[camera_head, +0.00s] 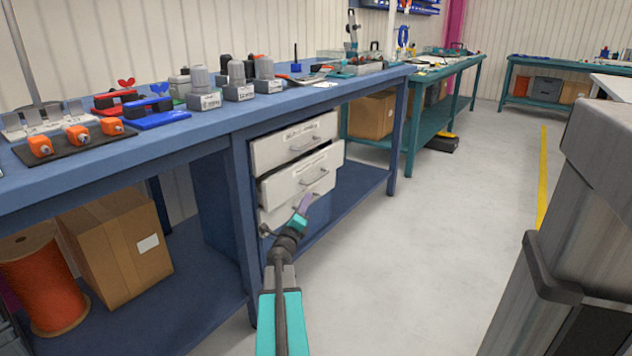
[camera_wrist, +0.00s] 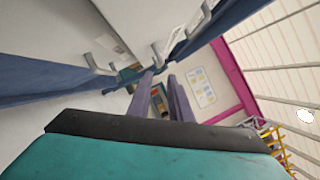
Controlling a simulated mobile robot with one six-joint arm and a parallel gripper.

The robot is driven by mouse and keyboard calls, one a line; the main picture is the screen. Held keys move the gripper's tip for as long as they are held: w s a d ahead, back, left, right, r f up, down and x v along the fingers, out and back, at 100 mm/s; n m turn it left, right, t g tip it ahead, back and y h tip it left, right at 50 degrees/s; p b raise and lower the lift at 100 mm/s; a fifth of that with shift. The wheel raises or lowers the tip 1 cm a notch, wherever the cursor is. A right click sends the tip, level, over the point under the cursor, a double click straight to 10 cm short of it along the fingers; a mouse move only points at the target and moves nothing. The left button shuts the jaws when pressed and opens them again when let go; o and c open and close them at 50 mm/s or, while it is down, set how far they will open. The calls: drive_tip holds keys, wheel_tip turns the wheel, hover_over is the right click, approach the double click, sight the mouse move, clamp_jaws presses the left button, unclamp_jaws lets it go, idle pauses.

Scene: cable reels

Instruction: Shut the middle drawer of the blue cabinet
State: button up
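The cabinet under the blue bench has white drawer fronts in the head view. The middle drawer (camera_head: 292,184) is pulled out a little, with a dark gap along its top edge. The top drawer (camera_head: 285,146) is above it and the bottom drawer (camera_head: 272,217) below, partly hidden by my arm. My gripper (camera_head: 303,203) is in front of the lower drawers. In the wrist view its purple fingers (camera_wrist: 161,84) are apart with nothing between them. A bar handle (camera_wrist: 157,54) shows just beyond the fingertips; I cannot tell if they touch.
The blue bench (camera_head: 215,126) carries connectors and tools. Its leg (camera_head: 243,205) stands left of the drawers. A cardboard box (camera_head: 120,245) and an orange cable reel (camera_head: 42,280) sit on the lower shelf. Grey floor (camera_head: 420,220) is clear to the right.

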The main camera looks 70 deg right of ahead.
sight(315, 179)
drive_tip(key=b+x, duration=0.3)
drive_tip(key=x, duration=0.9)
drive_tip(key=shift+s+f, duration=0.1)
drive_tip(key=shift+d+r, duration=0.25)
drive_tip(key=shift+d, duration=0.45)
clamp_jaws()
